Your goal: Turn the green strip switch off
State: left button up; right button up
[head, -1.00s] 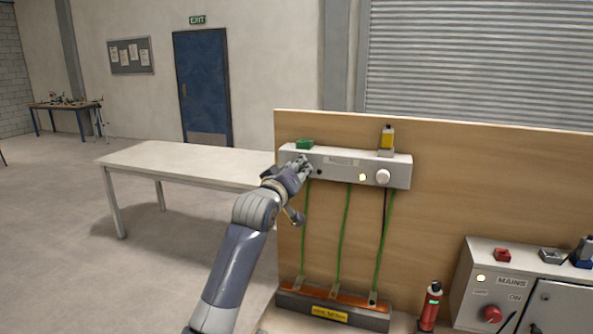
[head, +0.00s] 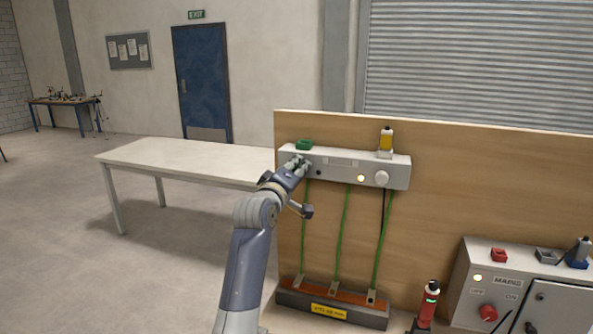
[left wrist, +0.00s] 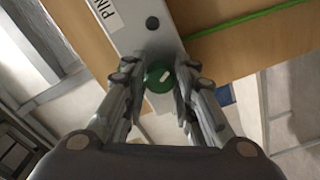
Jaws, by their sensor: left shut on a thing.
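The green strip switch (left wrist: 160,78) is a round green knob with a white mark, on the left end of the grey strip (head: 340,169). The strip is fixed to a wooden board and also shows in the left wrist view (left wrist: 142,22). My left gripper (left wrist: 158,80) is shut on the knob, with fingers on both sides of it. In the head view my left gripper (head: 297,166) is at the strip's left end and hides the knob. The white mark lies at a slant in the left wrist view. My right gripper is not in view.
A green block (head: 304,145) and a yellow item (head: 386,139) sit on top. Green wires hang below. A mains box (head: 511,281) and a red bottle (head: 428,304) stand right.

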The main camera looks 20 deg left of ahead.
pick_arm(q)
jog(key=o, duration=1.1)
jog(key=shift+c, duration=0.2)
jog(key=s, duration=1.2)
jog(key=shift+a, duration=0.25)
